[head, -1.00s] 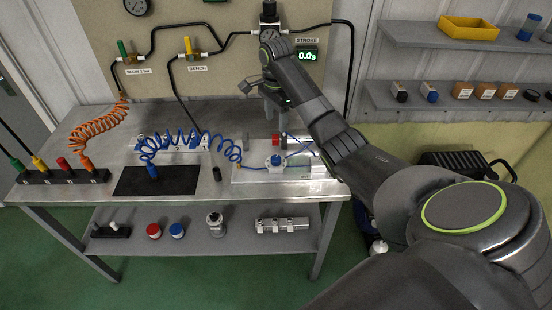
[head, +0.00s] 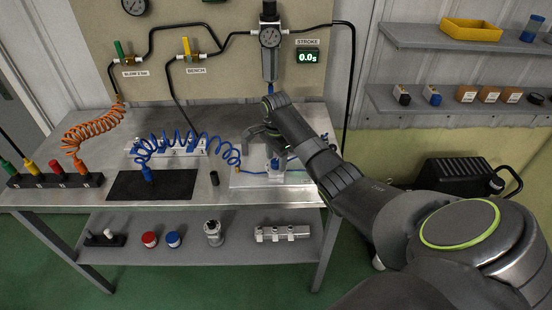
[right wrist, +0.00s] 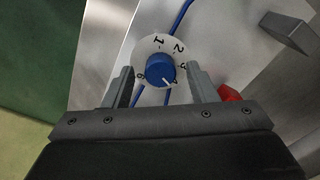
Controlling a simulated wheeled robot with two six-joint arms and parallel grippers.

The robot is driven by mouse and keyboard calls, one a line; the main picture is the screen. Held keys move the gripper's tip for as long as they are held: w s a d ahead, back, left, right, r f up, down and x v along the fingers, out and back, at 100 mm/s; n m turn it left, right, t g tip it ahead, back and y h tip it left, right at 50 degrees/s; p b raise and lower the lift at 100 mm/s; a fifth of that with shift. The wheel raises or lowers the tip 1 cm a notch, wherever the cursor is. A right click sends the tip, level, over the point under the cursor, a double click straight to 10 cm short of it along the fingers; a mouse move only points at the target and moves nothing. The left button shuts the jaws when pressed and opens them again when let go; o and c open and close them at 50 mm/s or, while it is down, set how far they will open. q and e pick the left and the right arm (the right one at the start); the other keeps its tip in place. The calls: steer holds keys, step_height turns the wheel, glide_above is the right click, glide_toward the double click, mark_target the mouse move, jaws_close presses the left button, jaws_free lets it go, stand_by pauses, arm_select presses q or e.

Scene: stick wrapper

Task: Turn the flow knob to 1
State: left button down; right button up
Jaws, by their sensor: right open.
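The flow knob (right wrist: 160,69) is a round blue knob with a white pointer line, on a white numbered dial (right wrist: 150,45). In the right wrist view its pointer aims down and slightly right, away from the 1 at the dial's top. My right gripper (right wrist: 160,72) is open, with one finger on each side of the knob and gaps visible. In the head view, my right gripper (head: 268,148) is over the white base plate (head: 245,180) and partly hides the knob. My left gripper is not in view.
A blue hose runs by the dial. A red part (right wrist: 229,93) and a grey block (right wrist: 286,32) stand near the right finger.

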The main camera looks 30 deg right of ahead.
steer(key=shift+f, duration=0.3)
steer(key=c, duration=1)
steer(key=shift+o, duration=0.2)
